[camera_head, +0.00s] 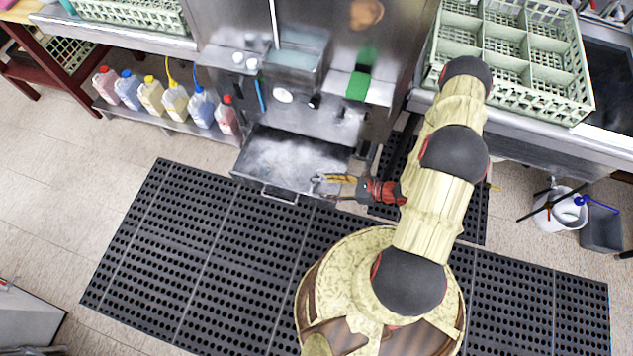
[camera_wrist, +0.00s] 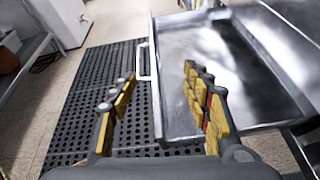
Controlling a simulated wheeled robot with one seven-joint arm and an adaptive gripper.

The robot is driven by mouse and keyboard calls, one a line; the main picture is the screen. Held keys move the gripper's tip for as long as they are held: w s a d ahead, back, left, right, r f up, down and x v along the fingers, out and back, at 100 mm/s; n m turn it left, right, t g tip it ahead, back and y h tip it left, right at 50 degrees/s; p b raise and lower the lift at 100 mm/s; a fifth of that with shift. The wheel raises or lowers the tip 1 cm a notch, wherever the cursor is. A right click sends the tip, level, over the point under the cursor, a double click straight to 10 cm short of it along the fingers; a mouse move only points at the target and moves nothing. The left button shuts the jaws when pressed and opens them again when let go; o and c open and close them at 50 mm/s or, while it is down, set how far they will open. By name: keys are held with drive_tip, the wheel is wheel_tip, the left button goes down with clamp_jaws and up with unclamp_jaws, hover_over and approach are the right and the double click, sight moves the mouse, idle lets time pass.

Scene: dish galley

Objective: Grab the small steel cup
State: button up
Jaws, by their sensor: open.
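I cannot make out a small steel cup for certain in either view. My gripper (camera_head: 324,181) is open, and its yellow-padded fingers hold nothing that I can see.
The drawer's bar handle (camera_wrist: 142,62) faces the black floor mat (camera_head: 190,240). Several coloured bottles (camera_head: 175,102) stand on a low shelf at left. A green divided rack (camera_head: 585,95) sits on the right counter. A white bucket (camera_head: 560,215) stands below it.

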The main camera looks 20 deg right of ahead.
drive_tip(key=w+d+m+t+h, duration=0.1)
drive_tip(key=w+d+t+h, duration=0.1)
drive_tip(key=w+d, duration=0.2)
drive_tip(key=b, duration=0.3)
approach(312, 178)
drive_tip(key=shift+b+x, duration=0.9)
drive_tip(key=shift+x, duration=2.15)
drive_tip(key=shift+c, duration=1.2)
drive_tip(key=c, duration=0.4)
drive_tip(key=shift+r, duration=0.1)
drive_tip(key=shift+c, duration=0.5)
